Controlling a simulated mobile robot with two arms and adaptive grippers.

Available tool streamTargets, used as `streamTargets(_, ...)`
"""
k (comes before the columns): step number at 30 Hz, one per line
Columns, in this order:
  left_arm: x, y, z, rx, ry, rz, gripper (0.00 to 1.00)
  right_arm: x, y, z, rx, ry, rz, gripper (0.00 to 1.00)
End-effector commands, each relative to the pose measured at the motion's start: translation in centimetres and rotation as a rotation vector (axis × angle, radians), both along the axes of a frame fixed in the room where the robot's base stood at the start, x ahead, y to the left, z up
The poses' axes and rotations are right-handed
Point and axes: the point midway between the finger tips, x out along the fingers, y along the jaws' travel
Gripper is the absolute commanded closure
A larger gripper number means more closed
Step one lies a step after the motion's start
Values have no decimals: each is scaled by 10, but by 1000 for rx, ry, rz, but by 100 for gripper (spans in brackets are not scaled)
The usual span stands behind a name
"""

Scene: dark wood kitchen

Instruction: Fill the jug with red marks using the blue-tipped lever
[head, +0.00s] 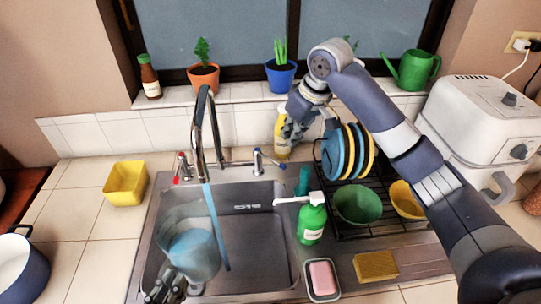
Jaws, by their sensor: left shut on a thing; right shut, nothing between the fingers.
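A clear jug (190,238) with bluish water in it is over the left part of the sink. No red marks can be made out on it. My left gripper (168,288) is shut on the jug at the bottom edge of the view; its contact is partly hidden. A tall chrome tap (202,100) has a red-tipped lever (183,166) on its left and a blue-tipped lever (257,160) on its right. A blue water stream (214,222) runs from the spout past the jug's right side; I cannot tell whether any enters it. My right gripper (287,138) is shut and empty, right of and above the blue-tipped lever.
A yellow bottle (280,148) stands by my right gripper. A green soap bottle (311,222) stands at the sink's right edge, beside a dish rack (375,228) with plates and bowls. A yellow container (126,184) is left of the sink. The sink's middle (262,240) is clear.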

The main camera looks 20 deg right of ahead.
Motion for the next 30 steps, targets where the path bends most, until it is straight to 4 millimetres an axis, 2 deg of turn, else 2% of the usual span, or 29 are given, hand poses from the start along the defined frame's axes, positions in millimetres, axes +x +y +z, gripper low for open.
streamTargets(9,1,0,4,-5,-9,1,100,26,8,-12,-1,123,-555,100)
streamTargets(18,1,0,4,-5,-9,0,100,46,3,-11,-31,105,-1106,100)
streamTargets(24,1,0,4,-5,-9,0,100,54,-2,-6,-35,52,-1341,100)
streamTargets(30,1,0,4,-5,-9,1,100,57,-6,-8,-34,28,-1422,100)
